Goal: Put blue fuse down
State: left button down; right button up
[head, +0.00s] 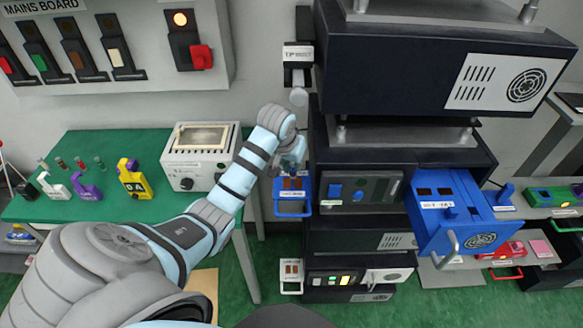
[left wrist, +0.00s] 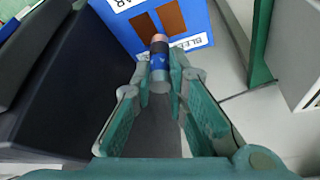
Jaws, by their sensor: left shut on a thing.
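The blue fuse (left wrist: 160,66) is a short cylinder with a dark band and a copper-coloured end. In the left wrist view it stands between the fingertips of my left gripper (left wrist: 163,82), which is shut on it. Its copper end points at the blue holder (left wrist: 196,18), whose face has brown slots. I cannot tell whether the fuse touches the holder. In the head view my left gripper (head: 291,165) is just above the blue holder (head: 293,208) beside the dark rack, and the fuse is not clear there. My right gripper is not in view.
The dark rack (head: 345,240) stands right of the holder, with an open blue drawer (head: 455,225) jutting out. A green table (head: 95,150) with a white tester (head: 200,165) and several small tools is at left. A white holder (head: 291,278) hangs lower down.

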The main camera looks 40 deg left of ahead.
pick_arm(q)
jog(key=shift+s+d+f, duration=0.1)
jog(key=shift+d+f, duration=0.05)
jog(key=shift+f, duration=0.6)
jog(key=shift+f, duration=0.15)
jog(key=c, duration=1.6)
grip_release()
jog(key=v, duration=0.3)
jog(key=s+d, duration=0.1)
jog(key=s, duration=0.3)
jog(key=s+d, duration=0.1)
jog(key=s, duration=0.3)
jog(key=s+d, duration=0.1)
jog(key=s, duration=0.2)
jog(key=shift+s, duration=0.4)
